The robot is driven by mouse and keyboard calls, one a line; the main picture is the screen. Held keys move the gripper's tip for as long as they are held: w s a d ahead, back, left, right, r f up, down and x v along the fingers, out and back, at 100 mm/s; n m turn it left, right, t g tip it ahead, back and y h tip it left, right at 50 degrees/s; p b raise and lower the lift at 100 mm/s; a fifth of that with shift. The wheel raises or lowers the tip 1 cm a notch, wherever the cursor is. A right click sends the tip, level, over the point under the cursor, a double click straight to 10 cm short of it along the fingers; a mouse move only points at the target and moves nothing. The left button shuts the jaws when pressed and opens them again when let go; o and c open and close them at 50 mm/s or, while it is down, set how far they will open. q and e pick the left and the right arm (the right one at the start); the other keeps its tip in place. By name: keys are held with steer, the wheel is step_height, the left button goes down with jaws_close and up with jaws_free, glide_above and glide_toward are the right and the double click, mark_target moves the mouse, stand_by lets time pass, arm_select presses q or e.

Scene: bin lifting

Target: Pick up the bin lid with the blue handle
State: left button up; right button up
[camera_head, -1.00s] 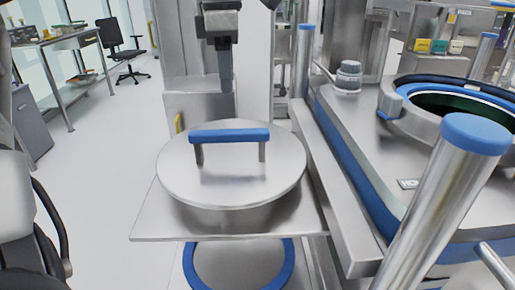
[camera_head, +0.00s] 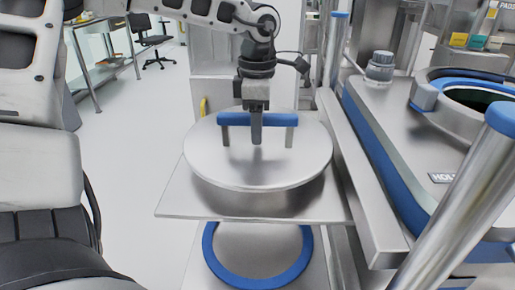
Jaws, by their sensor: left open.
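The round metal bin lid (camera_head: 225,160) lies flat on a square metal shelf. Its blue handle (camera_head: 235,119) stands up on two grey posts and runs left to right. My left gripper (camera_head: 256,132) points down at the middle of the handle, and its arm comes in from the upper left. One finger shows in front of the handle, reaching below the bar. The other finger is hidden, so I cannot see whether it is behind the bar. The gripper is open. My right gripper is not in view.
The metal shelf (camera_head: 190,204) holds the lid, with a blue ring (camera_head: 259,281) lower down. To the right is a blue-trimmed metal machine (camera_head: 420,140) with a round opening and a slanted post (camera_head: 455,205). A table and a chair (camera_head: 151,40) stand far left.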

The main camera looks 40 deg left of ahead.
arm_select(q)
steer(key=shift+f, duration=0.7)
steer(key=shift+f+b, duration=0.25)
steer(key=shift+b, duration=0.2)
jaws_close()
stand_by(1.4)
steer(key=shift+w+r, duration=0.15)
steer(key=shift+r, duration=0.05)
